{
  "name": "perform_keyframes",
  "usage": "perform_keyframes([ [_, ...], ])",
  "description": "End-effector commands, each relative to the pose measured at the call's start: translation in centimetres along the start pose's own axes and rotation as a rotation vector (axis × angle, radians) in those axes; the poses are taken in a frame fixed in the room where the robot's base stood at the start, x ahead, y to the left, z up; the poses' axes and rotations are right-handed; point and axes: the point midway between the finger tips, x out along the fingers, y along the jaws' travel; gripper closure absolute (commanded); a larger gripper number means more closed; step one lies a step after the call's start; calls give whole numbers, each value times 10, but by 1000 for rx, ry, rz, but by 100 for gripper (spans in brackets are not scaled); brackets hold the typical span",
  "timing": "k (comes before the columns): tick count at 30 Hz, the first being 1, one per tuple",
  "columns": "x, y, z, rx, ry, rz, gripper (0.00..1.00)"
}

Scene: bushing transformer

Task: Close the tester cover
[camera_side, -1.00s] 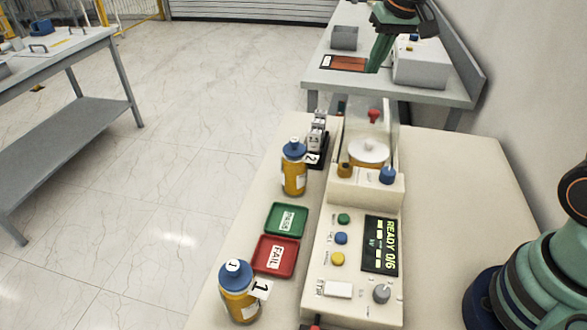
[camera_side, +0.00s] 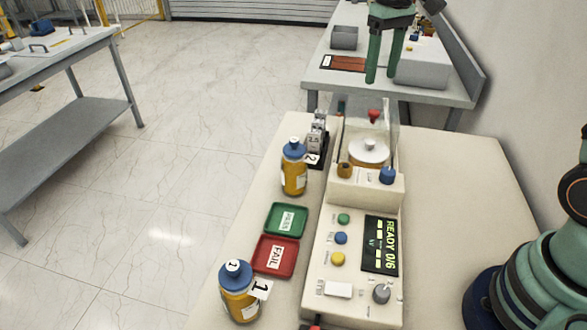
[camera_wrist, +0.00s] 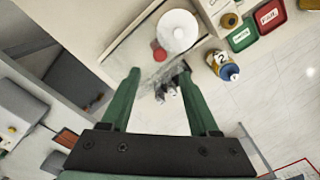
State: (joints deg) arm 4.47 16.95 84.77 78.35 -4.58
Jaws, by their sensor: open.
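The tester (camera_side: 335,265) is a long beige box with a panel reading READY 0/6. Its clear cover (camera_side: 390,112) stands raised at the far end, behind a well with a white round piece (camera_side: 368,151). A red knob (camera_side: 374,116) is on the cover. My gripper (camera_side: 381,79) is open and empty, above and beyond the cover in the side view. In the wrist view, my gripper (camera_wrist: 159,70) has its fingers apart, with the red knob (camera_wrist: 158,53) just past the tips. The white round piece (camera_wrist: 178,30) lies beyond it. The clear cover's edges are hard to make out.
A bottle marked 2 (camera_side: 294,172) and small grey weights (camera_side: 318,135) stand left of the tester. A green tray (camera_side: 286,220), a red FAIL tray (camera_side: 275,256) and a bottle marked 1 (camera_side: 239,297) lie nearer. The table right of the tester is clear.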

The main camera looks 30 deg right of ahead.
Motion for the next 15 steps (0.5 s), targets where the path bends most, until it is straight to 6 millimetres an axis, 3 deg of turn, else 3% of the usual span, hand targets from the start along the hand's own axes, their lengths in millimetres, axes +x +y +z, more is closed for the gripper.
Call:
perform_keyframes([
  [9,61,0,1,1,-3,0,39],
  [15,81,0,0,2,-1,0,39],
])
